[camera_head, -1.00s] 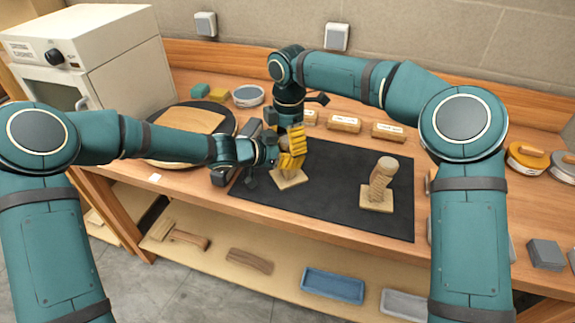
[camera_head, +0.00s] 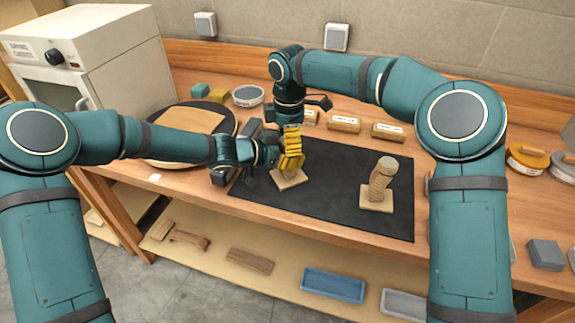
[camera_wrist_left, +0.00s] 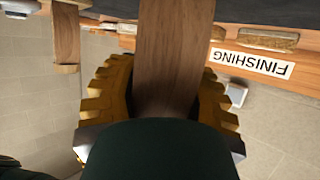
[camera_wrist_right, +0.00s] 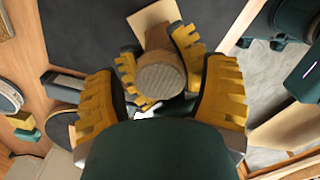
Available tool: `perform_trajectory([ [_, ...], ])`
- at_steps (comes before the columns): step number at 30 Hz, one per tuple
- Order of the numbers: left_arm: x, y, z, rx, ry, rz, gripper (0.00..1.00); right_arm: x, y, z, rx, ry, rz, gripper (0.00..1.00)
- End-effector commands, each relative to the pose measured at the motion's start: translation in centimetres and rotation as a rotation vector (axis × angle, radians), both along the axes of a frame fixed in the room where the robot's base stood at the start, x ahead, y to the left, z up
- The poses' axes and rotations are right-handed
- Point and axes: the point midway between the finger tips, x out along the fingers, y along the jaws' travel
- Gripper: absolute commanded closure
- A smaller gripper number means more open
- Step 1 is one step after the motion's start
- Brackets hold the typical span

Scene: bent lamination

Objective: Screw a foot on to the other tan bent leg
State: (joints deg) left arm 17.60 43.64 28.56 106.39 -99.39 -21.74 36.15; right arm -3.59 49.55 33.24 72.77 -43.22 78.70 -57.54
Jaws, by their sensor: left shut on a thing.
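A tan bent leg stands upright on a square tan plate (camera_head: 289,179) at the left of the dark mat. My left gripper (camera_head: 287,161) is shut on this leg, whose wooden side fills the gap between its yellow fingers in the left wrist view (camera_wrist_left: 172,60). My right gripper (camera_wrist_right: 160,95) is above it with fingers spread wide. The leg's round tan top end (camera_wrist_right: 162,80) shows between and beyond those fingers, apart from them. I cannot tell whether that end is a foot. The second tan bent leg (camera_head: 381,180) stands on its plate at the right, with a round top.
The dark mat (camera_head: 335,200) is clear between the legs. Labelled wooden blocks (camera_head: 343,124) line its back edge. A round dark board (camera_head: 222,122) and white cabinet (camera_head: 115,60) stand left. Wood pieces and a blue tray (camera_head: 333,286) lie on the lower shelf.

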Motion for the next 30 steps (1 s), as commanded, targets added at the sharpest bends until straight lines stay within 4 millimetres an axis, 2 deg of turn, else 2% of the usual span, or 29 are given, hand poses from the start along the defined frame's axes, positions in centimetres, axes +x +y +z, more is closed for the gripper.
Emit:
perform_trajectory([
  [10,0.0,0.0,0.1,-0.001,0.0,0.0,1.0,0.0,0.1,0.3,0.001,-0.001,0.002,0.28],
  [21,0.0,0.0,0.1,-0.001,0.0,0.0,1.0,0.0,0.1,4.4,0.001,-0.001,0.002,0.28],
  [30,0.0,0.0,0.1,-0.001,0.0,0.0,1.0,0.0,0.1,4.5,0.001,0.0,0.002,0.27],
])
